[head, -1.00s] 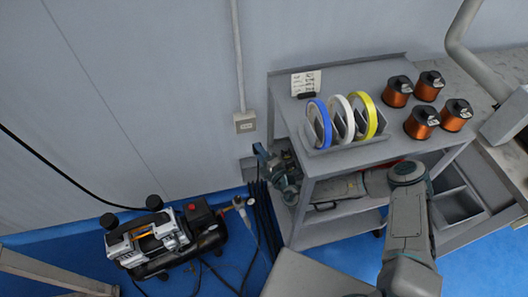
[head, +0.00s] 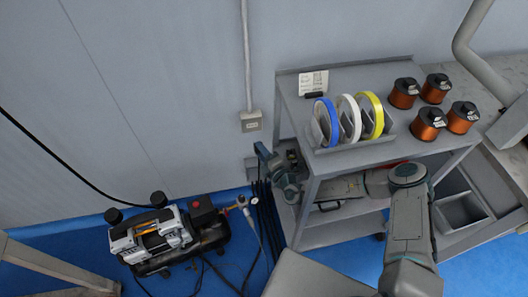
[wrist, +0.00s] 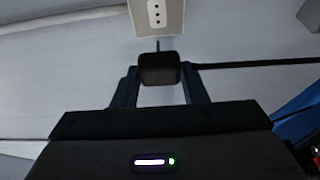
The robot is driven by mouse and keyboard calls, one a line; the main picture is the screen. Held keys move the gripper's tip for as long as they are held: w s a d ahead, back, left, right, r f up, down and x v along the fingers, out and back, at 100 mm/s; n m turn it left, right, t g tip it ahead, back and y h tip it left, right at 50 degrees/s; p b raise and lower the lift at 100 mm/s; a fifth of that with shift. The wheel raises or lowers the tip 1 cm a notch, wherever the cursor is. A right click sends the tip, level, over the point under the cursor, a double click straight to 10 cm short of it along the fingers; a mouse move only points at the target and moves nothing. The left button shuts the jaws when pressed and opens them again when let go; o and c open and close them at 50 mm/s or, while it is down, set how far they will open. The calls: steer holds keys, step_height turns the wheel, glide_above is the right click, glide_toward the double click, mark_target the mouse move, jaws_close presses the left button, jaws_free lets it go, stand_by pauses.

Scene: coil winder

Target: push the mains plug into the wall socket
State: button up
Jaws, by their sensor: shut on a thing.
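The wall socket (head: 251,121) is a small pale box on the grey wall at the foot of a vertical conduit. In the wrist view the socket (wrist: 157,15) is at the top edge, its holes showing. The black mains plug (wrist: 159,68) is between the fingers of my gripper (wrist: 160,80), which is shut on it. A thin dark pin points from the plug towards the socket. The plug is below the holes in this view and outside them. In the head view my gripper (head: 262,151) is just below and right of the socket; the plug is not clear there.
The grey cart (head: 345,158) stands right of the socket, with tape rolls and copper coils on top; my arm passes beside its shelves. A compressor (head: 160,235) sits on the blue floor at lower left. A black cable (wrist: 260,63) runs right from the plug.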

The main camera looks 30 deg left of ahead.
steer(key=shift+w+a+r, duration=0.4)
steer(key=shift+w+a, duration=0.05)
steer(key=shift+a, duration=0.1)
stand_by(0.8)
